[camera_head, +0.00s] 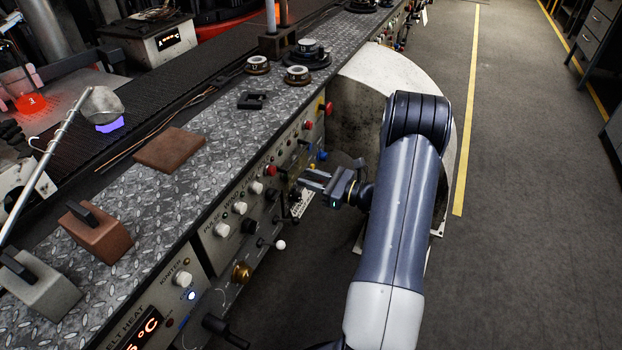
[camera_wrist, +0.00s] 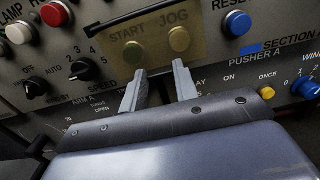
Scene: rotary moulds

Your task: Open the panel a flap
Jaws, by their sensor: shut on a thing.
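The panel A flap (camera_wrist: 170,38) is a see-through, yellowish cover in the wrist view. It lies over the START button (camera_wrist: 133,52) and the JOG button (camera_wrist: 179,39), whose labels show through it. My gripper (camera_wrist: 159,70) reaches the flap's lower edge and is shut on the flap, with its two fingers some way apart. The exact grip point is hard to make out. In the head view my gripper (camera_head: 308,178) is against the front of the control panel, and the flap cannot be told apart there.
Around the flap are a speed knob (camera_wrist: 86,69), a red button (camera_wrist: 55,13), a blue reset button (camera_wrist: 237,23) and a yellow button (camera_wrist: 267,92). A lever with a white ball (camera_head: 280,244) sticks out below. The floor to the right is clear.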

